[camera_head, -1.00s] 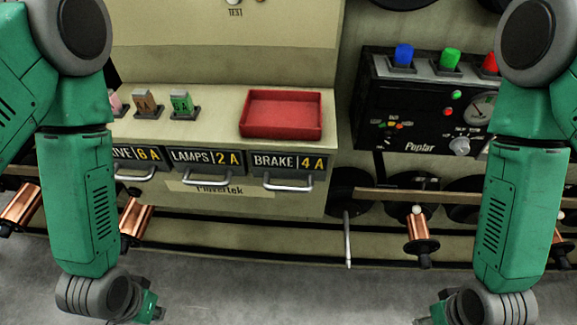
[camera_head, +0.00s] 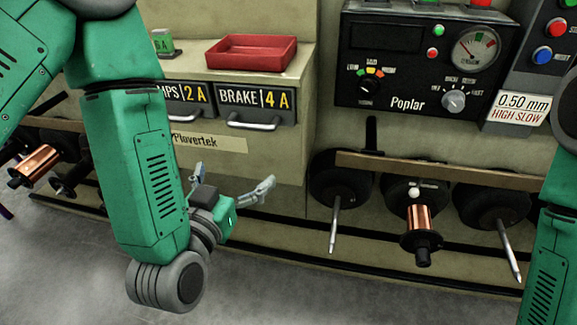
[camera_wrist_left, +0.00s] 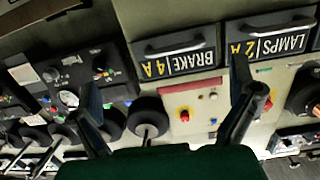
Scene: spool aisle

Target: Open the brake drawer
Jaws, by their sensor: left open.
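The brake drawer (camera_head: 241,97) has a black front lettered BRAKE 4 A and a silver bar handle (camera_head: 253,125). It looks shut, level with the lamps drawer (camera_head: 185,94) beside it. In the left wrist view the brake drawer (camera_wrist_left: 180,66) shows upside down, with its handle (camera_wrist_left: 173,47) beyond my fingers. My left gripper (camera_head: 232,184) is open and empty, below the brake drawer and apart from its handle. The left wrist view shows its two spread fingers (camera_wrist_left: 165,80). My right arm shows at the right edge, but its gripper is out of view.
A red tray (camera_head: 251,66) sits on the ledge above the brake drawer. The black Poplar control box (camera_head: 410,60) is at the upper right. Spindles and a copper spool (camera_head: 418,217) stick out below it. Grey floor is clear in front.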

